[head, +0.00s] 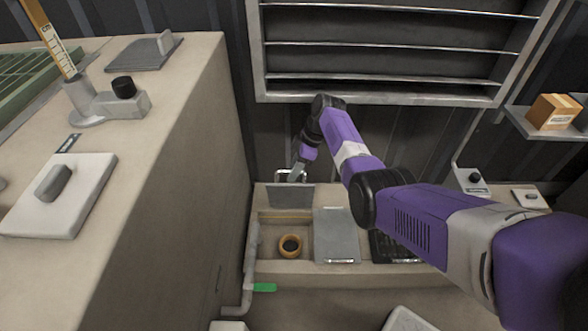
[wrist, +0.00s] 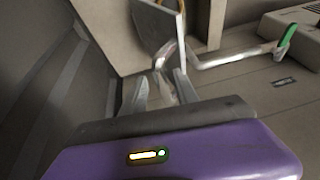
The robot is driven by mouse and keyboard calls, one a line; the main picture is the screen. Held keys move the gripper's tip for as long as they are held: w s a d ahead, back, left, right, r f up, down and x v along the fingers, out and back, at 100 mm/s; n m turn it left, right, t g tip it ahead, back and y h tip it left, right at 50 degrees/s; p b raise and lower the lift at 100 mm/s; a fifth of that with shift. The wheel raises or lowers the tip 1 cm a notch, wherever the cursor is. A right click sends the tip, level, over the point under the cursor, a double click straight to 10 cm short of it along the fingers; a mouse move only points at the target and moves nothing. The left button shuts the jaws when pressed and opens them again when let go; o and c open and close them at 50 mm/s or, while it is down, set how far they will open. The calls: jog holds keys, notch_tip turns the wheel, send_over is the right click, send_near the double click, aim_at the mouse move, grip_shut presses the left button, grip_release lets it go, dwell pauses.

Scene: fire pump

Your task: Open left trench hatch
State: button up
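The left trench hatch (head: 290,195) is a grey plate standing raised at the back of the left trench opening in the head view. The opening in front of it is uncovered, with an orange-brown ring (head: 290,245) inside. In the wrist view the hatch (wrist: 160,28) shows nearly edge-on, with a curved metal handle (wrist: 163,62) on its near side. My gripper (head: 290,175) is at the hatch's top, behind the plate. In the wrist view my gripper's fingers (wrist: 160,90) are spread apart, with the handle's lower part between or just beyond them; contact is unclear.
A second grey hatch (head: 336,236) lies flat to the right of the opening, with a dark grate (head: 393,247) beyond it. A pipe (head: 250,270) with a green lever (head: 264,287) runs along the left. A large beige cabinet (head: 165,150) stands left; a louvred panel (head: 390,98) is above.

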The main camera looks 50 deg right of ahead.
jog(key=shift+r, duration=0.15)
jog(key=shift+d+r, duration=0.1)
jog(key=shift+r, duration=0.25)
jog(key=p+v, duration=0.3)
jog(key=v, duration=0.4)
jog(key=shift+s+f, duration=0.1)
